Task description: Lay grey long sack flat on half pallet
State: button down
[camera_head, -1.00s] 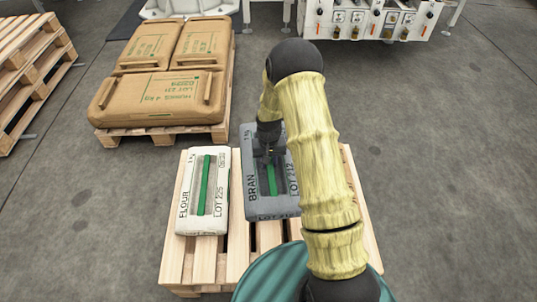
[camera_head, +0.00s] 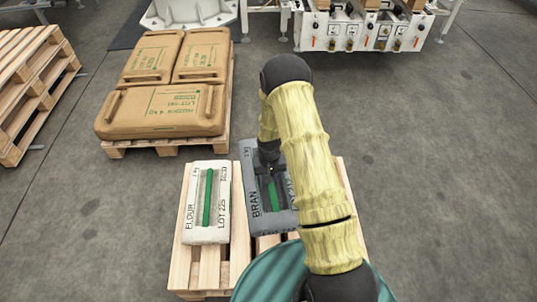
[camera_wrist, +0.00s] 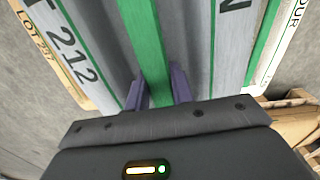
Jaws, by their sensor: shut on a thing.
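The grey long sack (camera_head: 258,213), marked BRAN with a green handle strip, lies about level over the right part of the half pallet (camera_head: 185,266). My arm hides its right side. My gripper (camera_head: 270,171) is above the sack. In the wrist view my gripper (camera_wrist: 160,90) is shut on the green handle of the grey sack (camera_wrist: 95,40). I cannot tell whether the sack's underside touches the slats. A white FLOUR sack (camera_head: 195,192) lies flat on the pallet's left side, with a narrow gap to the grey sack.
A second pallet (camera_head: 150,148) with brown sacks (camera_head: 160,108) stands behind left. Stacked empty pallets (camera_head: 35,85) are at the far left. A white machine (camera_head: 365,30) stands at the back. A pale sack marked LOT 257 (camera_wrist: 55,50) shows in the wrist view. The floor right is clear.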

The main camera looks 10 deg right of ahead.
jog(key=shift+n, duration=0.5)
jog(key=shift+s+r+p, duration=1.05)
jog(key=shift+r+p, duration=0.5)
jog(key=shift+p, duration=1.5)
jog(key=shift+s+r+p, duration=1.05)
jog(key=shift+r+p, duration=0.5)
jog(key=shift+p, duration=1.5)
jog(key=shift+s+r+p, duration=1.05)
jog(key=shift+r+p, duration=0.5)
jog(key=shift+p, duration=1.5)
jog(key=shift+s+d+r+p, duration=0.1)
jog(key=shift+s+r+p, duration=0.2)
jog(key=shift+p, duration=0.35)
jog(key=shift+s+f, duration=0.1)
jog(key=shift+f, duration=0.05)
